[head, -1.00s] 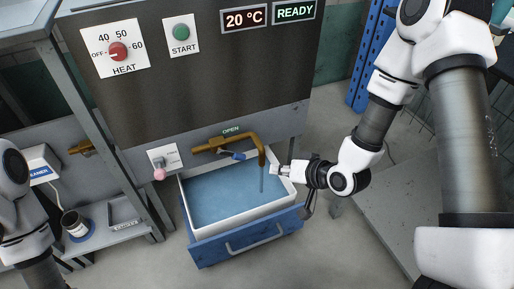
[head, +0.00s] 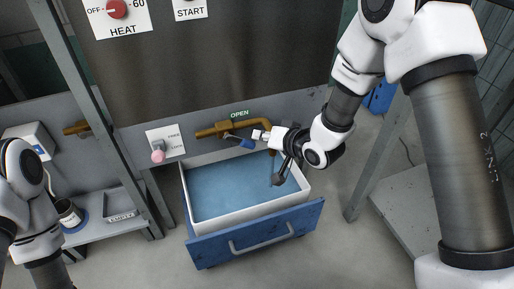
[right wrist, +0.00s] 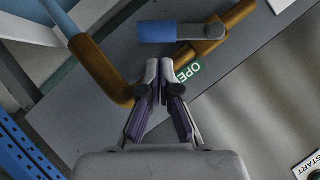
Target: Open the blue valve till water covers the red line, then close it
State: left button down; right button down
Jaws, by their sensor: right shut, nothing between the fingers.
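The blue valve handle (head: 240,141) sits on a brown pipe (head: 208,131) below a green OPEN label (head: 239,114). It also shows in the right wrist view (right wrist: 157,32), just beyond the fingertips. My right gripper (head: 259,135) is shut and empty, at the right end of the handle; touching or apart is unclear in the head view. In the right wrist view its fingertips (right wrist: 159,70) are together with a small gap to the handle. A white basin (head: 211,230) below the spout holds blue water (head: 222,192). I cannot make out a red line. My left gripper is out of view.
The basin sits in a blue drawer (head: 256,238) with a grey handle. A plate with a pink knob (head: 158,156) is left of the pipe. A red HEAT dial (head: 117,9) is above. A low shelf with a cup (head: 69,212) and grey tray (head: 120,209) is at left.

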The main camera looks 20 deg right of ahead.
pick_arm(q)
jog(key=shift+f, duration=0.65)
pick_arm(e)
jog(key=shift+w+a+f, duration=0.15)
jog(key=shift+a+f, duration=0.4)
jog(key=shift+f, duration=0.15)
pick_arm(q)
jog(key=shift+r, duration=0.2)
pick_arm(e)
jog(key=shift+f, duration=0.1)
